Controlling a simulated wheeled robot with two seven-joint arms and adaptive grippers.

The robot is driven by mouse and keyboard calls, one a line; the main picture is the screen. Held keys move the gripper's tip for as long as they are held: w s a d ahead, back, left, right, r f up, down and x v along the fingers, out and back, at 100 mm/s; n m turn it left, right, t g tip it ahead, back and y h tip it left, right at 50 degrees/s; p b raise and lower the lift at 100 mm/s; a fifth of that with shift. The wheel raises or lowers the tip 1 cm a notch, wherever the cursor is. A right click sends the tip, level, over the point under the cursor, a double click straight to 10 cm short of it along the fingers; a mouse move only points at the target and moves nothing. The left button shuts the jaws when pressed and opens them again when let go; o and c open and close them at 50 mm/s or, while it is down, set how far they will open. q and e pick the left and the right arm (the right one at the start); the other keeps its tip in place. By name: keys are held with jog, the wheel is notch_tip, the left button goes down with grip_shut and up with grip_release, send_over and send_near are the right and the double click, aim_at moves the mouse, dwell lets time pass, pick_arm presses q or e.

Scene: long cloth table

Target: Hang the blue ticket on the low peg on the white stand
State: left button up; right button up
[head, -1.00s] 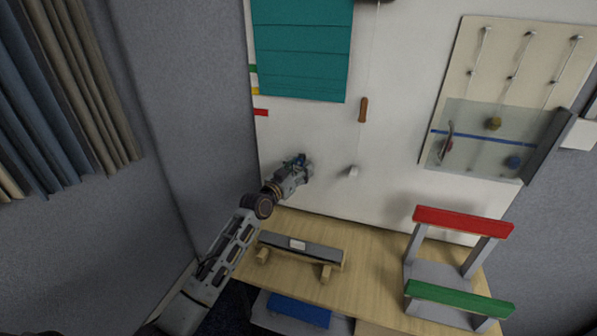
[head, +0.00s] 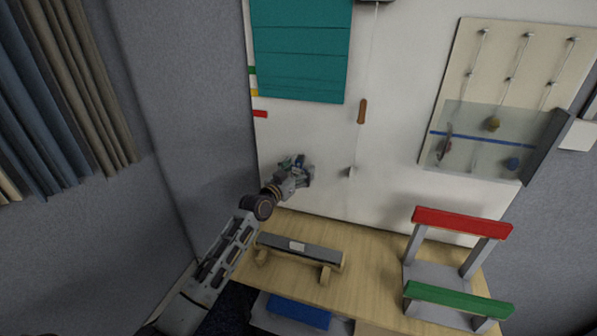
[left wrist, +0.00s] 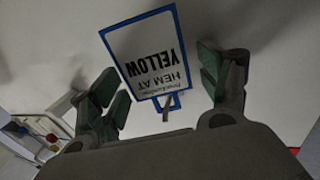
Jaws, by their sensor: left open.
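A white card with a blue border (left wrist: 143,48), the blue ticket, shows in the left wrist view against a pale surface. Its print reads "YELLOW" and "HEM AT", upside down. A small dark tab (left wrist: 168,104) is at its lower edge. My left gripper (left wrist: 160,82) is open, with one green-padded finger on each side of the card and gaps to both. In the head view the left gripper (head: 303,173) is in front of the white wall panel, above the table; the ticket is not clear there. I cannot make out the low peg or white stand. My right gripper is out of view.
A cord with a brown handle (head: 362,111) and a small pale block (head: 350,171) hangs right of the gripper. A teal sheet (head: 300,50) is above. The wooden table (head: 370,270) holds a grey-topped bench (head: 300,250) and a red-and-green stand (head: 462,222).

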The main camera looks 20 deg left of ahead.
pick_arm(q)
jog(key=v, duration=1.2)
dwell(0.9)
jog(key=shift+f, duration=0.1)
dwell(0.4)
